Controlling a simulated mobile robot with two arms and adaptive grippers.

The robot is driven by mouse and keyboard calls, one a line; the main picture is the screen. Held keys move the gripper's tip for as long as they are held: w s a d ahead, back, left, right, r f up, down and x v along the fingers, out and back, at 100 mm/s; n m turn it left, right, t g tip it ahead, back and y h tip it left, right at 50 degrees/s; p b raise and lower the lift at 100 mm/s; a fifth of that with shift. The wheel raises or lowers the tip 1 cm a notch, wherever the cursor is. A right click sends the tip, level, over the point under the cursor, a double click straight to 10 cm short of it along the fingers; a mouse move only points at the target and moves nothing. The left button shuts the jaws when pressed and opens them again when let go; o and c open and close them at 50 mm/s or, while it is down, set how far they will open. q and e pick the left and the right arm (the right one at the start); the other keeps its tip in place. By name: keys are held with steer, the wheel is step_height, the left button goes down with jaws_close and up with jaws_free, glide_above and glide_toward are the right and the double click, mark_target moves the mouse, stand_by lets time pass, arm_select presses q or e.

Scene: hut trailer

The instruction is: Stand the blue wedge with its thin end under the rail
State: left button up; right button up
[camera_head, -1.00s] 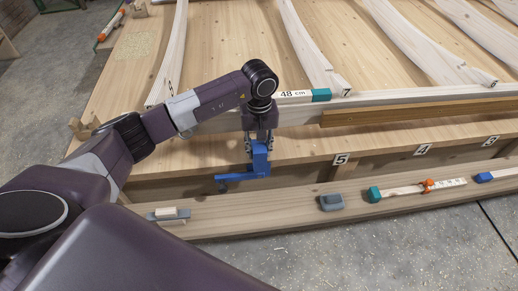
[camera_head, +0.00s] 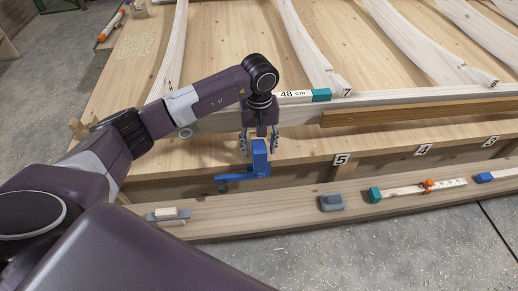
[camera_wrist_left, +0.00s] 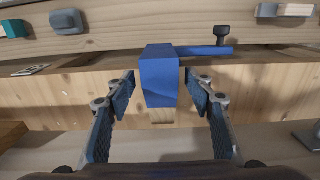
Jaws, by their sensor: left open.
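A blue L-shaped piece (camera_head: 259,158) stands at the front edge of the wooden deck. It has an upright block and a low arm ending in a dark knob, and looks more like a clamp than a plain wedge. My left gripper (camera_head: 260,148) is open just above it, fingers on either side of the block's top. In the left wrist view the block (camera_wrist_left: 159,80) sits between the open fingertips (camera_wrist_left: 160,80), with visible gaps. The pale rail (camera_head: 300,115) runs behind the gripper. I cannot make out a separate blue wedge.
A front plank (camera_head: 285,210) carries a grey-blue block (camera_head: 332,202), a teal-ended stick (camera_head: 415,188), a blue-ended piece (camera_head: 485,177) and a small grey item with a pale block (camera_head: 168,214). A brown strip (camera_head: 420,111) lies along the rail. Curved pale ribs (camera_head: 310,50) stand behind.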

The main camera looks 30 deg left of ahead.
arm_select(q)
step_height(320, 180, up, 11)
steer(key=shift+f, duration=0.2)
stand_by(0.3)
